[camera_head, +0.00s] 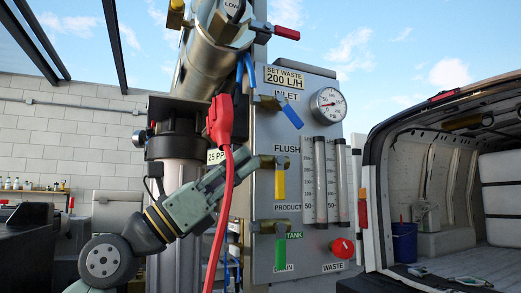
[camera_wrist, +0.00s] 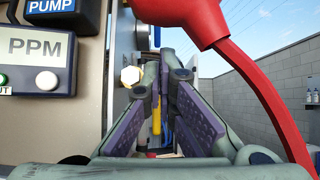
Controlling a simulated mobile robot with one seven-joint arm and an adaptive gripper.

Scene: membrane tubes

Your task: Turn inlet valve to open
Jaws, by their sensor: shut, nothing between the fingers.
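The inlet valve's blue lever (camera_head: 290,112) hangs below the INLET label on the grey panel, slanting down to the right from its valve body (camera_head: 266,102). My gripper (camera_head: 246,162) is lower, at the panel's left edge near the flush valve. It is shut and holds nothing. The yellow flush lever (camera_head: 280,180) points straight down. In the wrist view my gripper's purple-padded fingers (camera_wrist: 167,105) show a yellow strip (camera_wrist: 156,118) behind them, and a small blue piece (camera_wrist: 157,36) above. I cannot tell whether the fingers touch the flush valve.
A red plug with cable (camera_head: 220,120) hangs in front of my arm and fills the wrist view's upper right (camera_wrist: 190,20). A green lever (camera_head: 280,250), a red knob (camera_head: 342,248) and flow tubes (camera_head: 320,180) are on the panel. A van (camera_head: 372,190) stands right.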

